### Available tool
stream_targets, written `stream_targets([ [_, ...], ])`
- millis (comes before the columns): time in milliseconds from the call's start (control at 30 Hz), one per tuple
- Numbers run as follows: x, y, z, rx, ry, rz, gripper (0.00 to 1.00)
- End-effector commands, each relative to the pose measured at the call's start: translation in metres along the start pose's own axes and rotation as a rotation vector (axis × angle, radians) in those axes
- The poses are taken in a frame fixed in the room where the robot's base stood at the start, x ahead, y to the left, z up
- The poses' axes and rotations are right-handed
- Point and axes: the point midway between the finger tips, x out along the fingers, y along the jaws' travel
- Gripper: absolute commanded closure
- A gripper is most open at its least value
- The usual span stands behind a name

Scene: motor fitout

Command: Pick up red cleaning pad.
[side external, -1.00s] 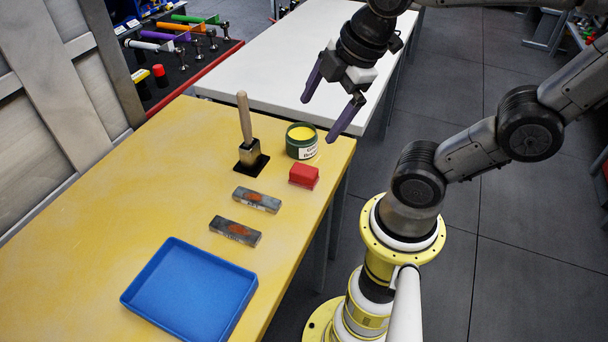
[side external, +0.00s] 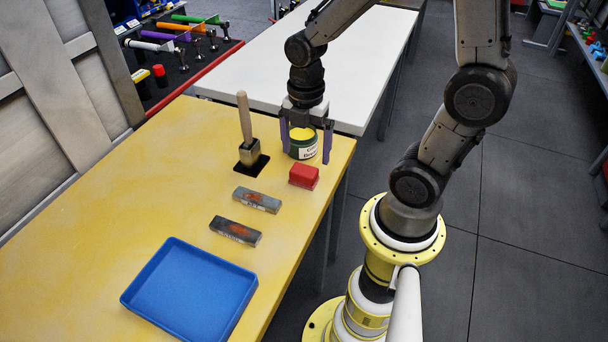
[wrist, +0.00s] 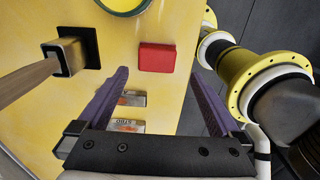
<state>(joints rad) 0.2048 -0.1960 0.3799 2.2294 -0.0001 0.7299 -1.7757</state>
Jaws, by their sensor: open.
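The red cleaning pad (side external: 304,175) is a small red block lying on the yellow table near its right edge. It also shows in the wrist view (wrist: 156,57), beyond the fingertips and between their lines. My gripper (side external: 306,156) points down with its two purple fingers spread, in front of or beside the green can in the side view. In the wrist view my gripper (wrist: 163,72) is open with nothing between the fingers. The fingers appear apart from the pad, above the table.
A green can with yellow contents (side external: 303,142) stands just behind the pad. A wooden-handled tool (side external: 246,135) stands upright on a black base to the left. Two grey blocks (side external: 257,199) (side external: 235,231) and a blue tray (side external: 189,290) lie nearer. The table's left part is clear.

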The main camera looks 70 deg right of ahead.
Motion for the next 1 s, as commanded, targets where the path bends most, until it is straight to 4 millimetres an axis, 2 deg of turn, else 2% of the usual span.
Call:
stream_targets([
  [100, 0.015, 0.0, 0.0, 0.0, 0.001, -0.003, 0.0],
  [333, 0.031, 0.001, 0.0, 0.0, 0.001, -0.003, 0.0],
  [633, 0.07, 0.004, 0.001, 0.0, 0.001, -0.002, 0.0],
  [933, 0.074, 0.005, 0.001, 0.0, 0.0, 0.002, 0.0],
  [1000, 0.074, 0.005, 0.001, 0.0, 0.0, 0.002, 0.11],
])
